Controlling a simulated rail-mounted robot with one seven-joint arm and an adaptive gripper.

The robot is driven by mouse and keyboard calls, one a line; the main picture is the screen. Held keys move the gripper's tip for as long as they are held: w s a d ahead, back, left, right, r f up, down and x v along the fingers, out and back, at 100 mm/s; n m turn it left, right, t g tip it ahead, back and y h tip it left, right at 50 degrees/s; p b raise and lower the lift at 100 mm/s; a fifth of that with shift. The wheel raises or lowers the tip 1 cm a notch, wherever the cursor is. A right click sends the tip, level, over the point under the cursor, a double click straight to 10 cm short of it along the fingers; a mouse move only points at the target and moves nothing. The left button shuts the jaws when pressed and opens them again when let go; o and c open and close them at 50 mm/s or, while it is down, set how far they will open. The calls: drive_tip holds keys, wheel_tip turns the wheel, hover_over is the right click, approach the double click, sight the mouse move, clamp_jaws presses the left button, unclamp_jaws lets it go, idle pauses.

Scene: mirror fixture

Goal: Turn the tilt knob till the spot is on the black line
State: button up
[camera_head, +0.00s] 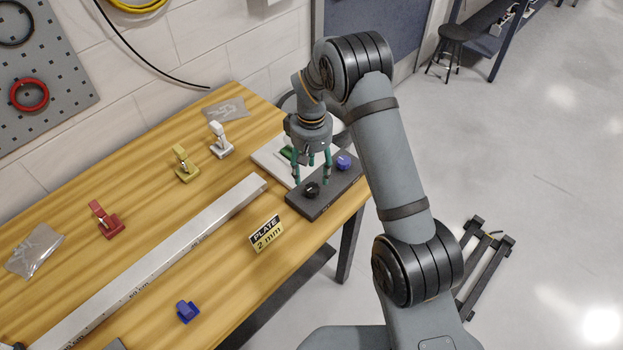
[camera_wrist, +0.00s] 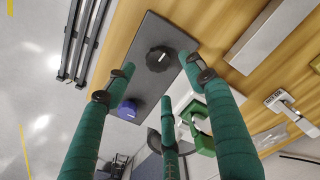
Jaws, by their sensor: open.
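A dark control block (camera_head: 330,193) lies near the table's right end. It carries a black knob (camera_head: 311,189) at its near left end and a blue knob (camera_head: 343,162) towards its far right end. I cannot read which one is for tilt. My gripper (camera_head: 312,179) points down over the block, its green fingers spread and empty, close to the black knob. In the wrist view the black knob (camera_wrist: 158,58) shows between and just beyond the fingertips (camera_wrist: 160,74). The blue knob (camera_wrist: 126,109) is off beside the left finger. I cannot make out the spot or the black line.
A white base with a green part (camera_head: 289,154) stands right behind the block. A long metal rail (camera_head: 165,255) and a "PLATE 2 mm" card (camera_head: 266,233) are to the left. Yellow (camera_head: 185,165), white (camera_head: 220,141), red (camera_head: 106,220) and blue (camera_head: 187,311) pieces stand further off.

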sight(311, 186)
wheel_tip(311, 186, down, 6)
drive_tip(key=shift+r+p, duration=0.1)
drive_tip(key=shift+p, duration=0.7)
drive_tip(key=shift+c, duration=1.3)
drive_tip(key=c, duration=0.8)
drive_tip(key=shift+c, duration=0.3)
